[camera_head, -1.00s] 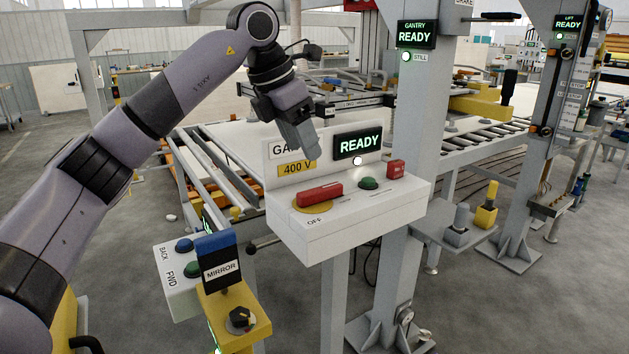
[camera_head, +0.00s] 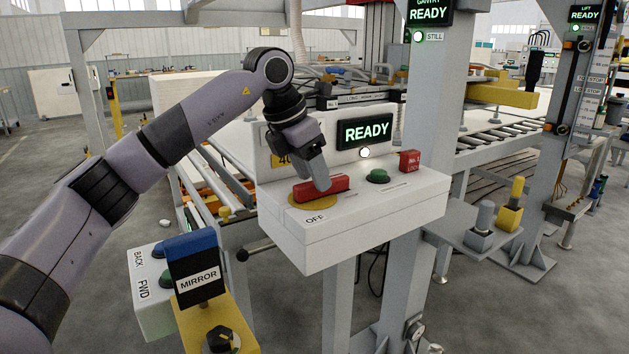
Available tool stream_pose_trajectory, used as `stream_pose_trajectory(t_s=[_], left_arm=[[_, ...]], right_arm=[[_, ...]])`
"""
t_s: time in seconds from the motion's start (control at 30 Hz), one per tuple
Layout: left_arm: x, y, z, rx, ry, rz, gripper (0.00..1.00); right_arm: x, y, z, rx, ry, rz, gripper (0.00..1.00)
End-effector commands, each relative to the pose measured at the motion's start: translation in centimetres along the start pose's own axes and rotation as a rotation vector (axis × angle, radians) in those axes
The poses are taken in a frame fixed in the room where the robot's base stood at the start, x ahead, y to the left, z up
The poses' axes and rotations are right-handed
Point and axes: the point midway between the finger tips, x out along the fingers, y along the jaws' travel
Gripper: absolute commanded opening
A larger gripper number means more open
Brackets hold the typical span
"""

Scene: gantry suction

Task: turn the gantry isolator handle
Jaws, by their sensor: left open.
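The isolator handle (camera_head: 321,189) is a red bar on a yellow round plate (camera_head: 311,202), on top of the white gantry control box (camera_head: 350,218). The word OFF is printed in front of the plate. My left gripper (camera_head: 322,182) points down right at the handle, its fingers overlapping the bar's far edge in the head view. It is open, and I cannot tell whether it touches the bar. The gripper partly hides the 400 V label behind. A READY display (camera_head: 366,132) is lit on the box. My right gripper is not in view.
A green button (camera_head: 377,176) and a red block (camera_head: 410,161) sit right of the handle. A MIRROR post (camera_head: 197,275) and a BACK/FWD button box (camera_head: 152,290) stand at the front left. A grey column (camera_head: 430,120) rises behind the box.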

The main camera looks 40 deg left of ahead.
Motion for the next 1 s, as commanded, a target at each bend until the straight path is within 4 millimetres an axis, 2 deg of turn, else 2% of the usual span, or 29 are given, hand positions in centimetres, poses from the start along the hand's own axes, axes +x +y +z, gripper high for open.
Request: stream_pose_trajectory(t_s=[0.1,0.2,0.47,0.6,0.63,1.0], left_arm=[[1.3,0.0,0.0,0.001,0.001,-0.001,0.53],[1.8,0.0,0.0,0.001,0.000,-0.001,0.53],[1.9,0.0,0.0,0.001,0.000,-0.001,0.53],[1.9,0.0,0.0,0.001,0.000,-0.001,0.08],[1.9,-0.1,0.0,0.001,0.000,-0.001,0.00],[1.9,-0.1,0.0,0.018,0.004,-0.009,0.00]], right_arm=[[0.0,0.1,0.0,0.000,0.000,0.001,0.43],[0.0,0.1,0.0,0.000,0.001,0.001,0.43],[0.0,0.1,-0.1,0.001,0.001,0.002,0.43],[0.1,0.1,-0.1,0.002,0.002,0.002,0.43],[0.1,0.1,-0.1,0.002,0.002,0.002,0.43],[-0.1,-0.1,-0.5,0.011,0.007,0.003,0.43]])
